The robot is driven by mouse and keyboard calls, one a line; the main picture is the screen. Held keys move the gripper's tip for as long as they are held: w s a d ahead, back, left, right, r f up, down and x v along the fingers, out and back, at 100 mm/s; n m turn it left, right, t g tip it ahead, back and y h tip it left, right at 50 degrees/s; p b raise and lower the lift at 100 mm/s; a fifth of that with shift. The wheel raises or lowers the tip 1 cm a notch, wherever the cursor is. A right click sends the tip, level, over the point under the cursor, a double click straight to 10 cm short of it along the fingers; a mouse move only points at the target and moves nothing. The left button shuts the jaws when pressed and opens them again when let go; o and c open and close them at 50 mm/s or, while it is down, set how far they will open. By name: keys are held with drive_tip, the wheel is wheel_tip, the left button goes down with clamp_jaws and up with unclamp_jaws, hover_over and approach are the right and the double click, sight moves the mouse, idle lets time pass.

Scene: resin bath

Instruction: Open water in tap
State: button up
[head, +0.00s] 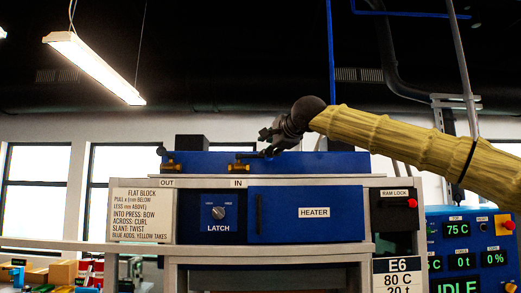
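The water in tap (240,167) is a small brass valve above the IN label on the front of the blue-topped machine. Its dark lever (250,155) points to the right. My gripper (269,143) is dark and sits just above and right of this tap, close to the lever's end. I cannot tell whether it touches the lever, and its fingers are too small and dark to show whether they are open. A similar brass tap (171,167) stands to the left above the OUT label, with its dark lever toward the upper left.
A text sign (142,211) is at the left. A blue control panel (466,255) stands at the right. Space above the machine is clear around my arm.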

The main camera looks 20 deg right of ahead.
sight(255, 156)
drive_tip(key=x, duration=0.2)
drive_tip(key=p+x, duration=0.1)
drive_tip(key=x, duration=0.4)
drive_tip(key=shift+d+f+p, duration=0.1)
drive_tip(key=shift+f+p, duration=0.2)
drive_tip(key=shift+p, duration=0.05)
drive_tip(key=shift+w+d, duration=0.1)
drive_tip(key=shift+r+p, duration=0.15)
drive_tip(key=shift+p, duration=0.15)
drive_tip(key=shift+w, duration=0.1)
drive_tip(key=shift+w+a+f, duration=0.2)
drive_tip(key=shift+w+f, duration=0.15)
drive_tip(key=shift+w, duration=0.1)
drive_tip(key=shift+s+d+r, duration=0.1)
drive_tip(key=shift+s+d, duration=0.05)
drive_tip(key=shift+s, duration=0.05)
drive_tip(key=shift+c, duration=1.4)
drive_tip(key=shift+s+r, duration=0.1)
drive_tip(key=shift+s, duration=0.05)
drive_tip(key=c, duration=0.4)
clamp_jaws()
